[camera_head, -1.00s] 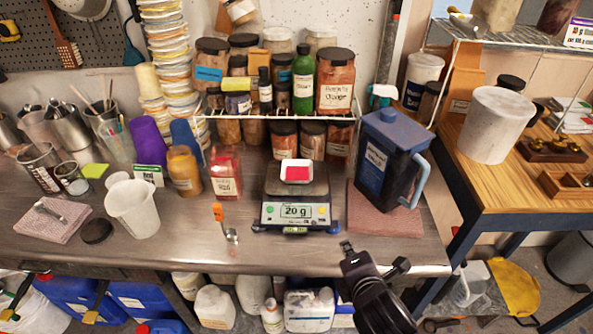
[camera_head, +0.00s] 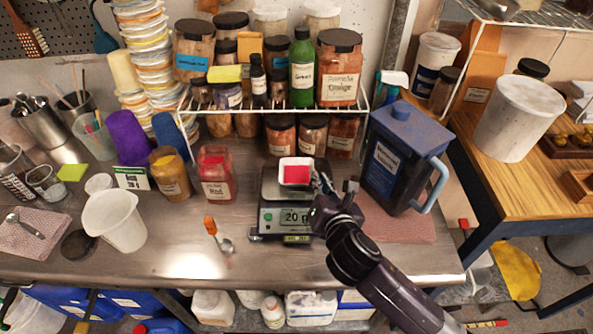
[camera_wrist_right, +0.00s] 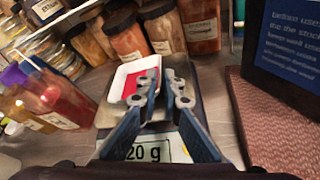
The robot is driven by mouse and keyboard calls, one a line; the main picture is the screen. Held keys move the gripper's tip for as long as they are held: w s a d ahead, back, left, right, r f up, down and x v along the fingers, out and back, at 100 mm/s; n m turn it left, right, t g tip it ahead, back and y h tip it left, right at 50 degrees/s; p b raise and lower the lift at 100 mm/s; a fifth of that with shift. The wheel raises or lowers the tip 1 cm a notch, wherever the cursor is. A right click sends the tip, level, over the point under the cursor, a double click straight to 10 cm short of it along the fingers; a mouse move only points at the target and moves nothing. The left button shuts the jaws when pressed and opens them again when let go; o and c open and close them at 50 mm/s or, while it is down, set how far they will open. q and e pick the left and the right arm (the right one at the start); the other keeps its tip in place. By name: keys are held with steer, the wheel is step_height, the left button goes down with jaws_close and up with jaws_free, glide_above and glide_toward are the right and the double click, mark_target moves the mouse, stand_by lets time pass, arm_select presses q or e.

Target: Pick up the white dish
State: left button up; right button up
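The white dish (camera_head: 296,162) is small and rectangular, with red powder in it. It sits on the pan of the digital scale (camera_head: 284,218), whose display reads 20 g. My left gripper is not in view.
A dark blue pitcher (camera_head: 391,160) stands on a pink mat right of the scale. A red jar (camera_head: 216,174) and an orange-handled spoon (camera_head: 216,233) are to the left. A wire shelf (camera_head: 270,108) with jars stands close behind. The front counter is mostly clear.

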mark_target(297, 173)
steer(key=shift+p+x, duration=0.3)
steer(key=shift+x, duration=2.7)
jaws_close()
